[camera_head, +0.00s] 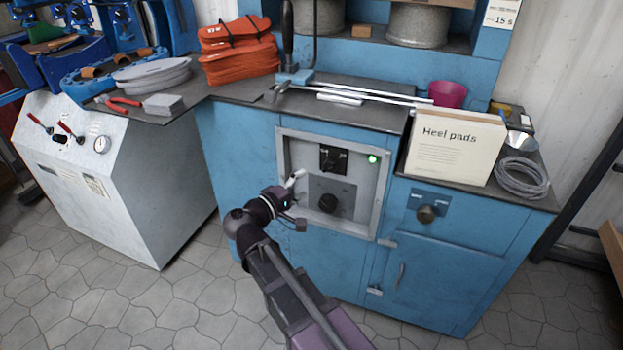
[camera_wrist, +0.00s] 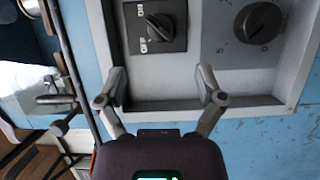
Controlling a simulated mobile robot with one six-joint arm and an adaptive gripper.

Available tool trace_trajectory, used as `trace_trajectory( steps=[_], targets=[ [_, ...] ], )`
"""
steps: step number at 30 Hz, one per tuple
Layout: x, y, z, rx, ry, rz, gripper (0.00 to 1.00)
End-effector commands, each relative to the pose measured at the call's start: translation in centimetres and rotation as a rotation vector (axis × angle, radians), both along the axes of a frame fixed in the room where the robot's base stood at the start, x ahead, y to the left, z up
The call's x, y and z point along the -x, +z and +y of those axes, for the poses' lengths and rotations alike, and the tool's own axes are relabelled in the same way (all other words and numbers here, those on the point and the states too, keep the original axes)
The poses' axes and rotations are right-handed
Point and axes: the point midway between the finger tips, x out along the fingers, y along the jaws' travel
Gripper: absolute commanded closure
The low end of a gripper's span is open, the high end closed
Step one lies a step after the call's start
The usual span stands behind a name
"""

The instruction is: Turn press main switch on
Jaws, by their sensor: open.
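The press main switch is a black rotary switch (camera_head: 333,158) on the grey recessed panel (camera_head: 285,160) of the blue cabinet. It also shows in the wrist view (camera_wrist: 157,26), with ON and OFF labels along its left side. Its handle lies diagonally between upper left and lower right in that view; I cannot tell which label it marks. A green lamp (camera_head: 373,159) glows to its right. My gripper (camera_head: 293,188) is in front of the panel's left part. In the wrist view my gripper (camera_wrist: 163,76) is open and empty, its fingers spread below the switch, apart from it.
A round black dial (camera_head: 328,203) sits below the switch; it shows in the wrist view too (camera_wrist: 258,23). The panel has a raised frame. A grey machine (camera_head: 130,190) stands left.

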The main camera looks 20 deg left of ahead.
Motion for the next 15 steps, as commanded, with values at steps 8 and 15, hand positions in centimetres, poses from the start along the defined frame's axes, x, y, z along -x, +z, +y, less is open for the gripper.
trace_trajectory(
  steps=[8,15],
  targets=[
    [1.1,0.0,0.48,0.0,0.0,0.0,0.12],
    [1.11,0.0,0.47,0.0,0.0,0.0,0.12]
  ],
)
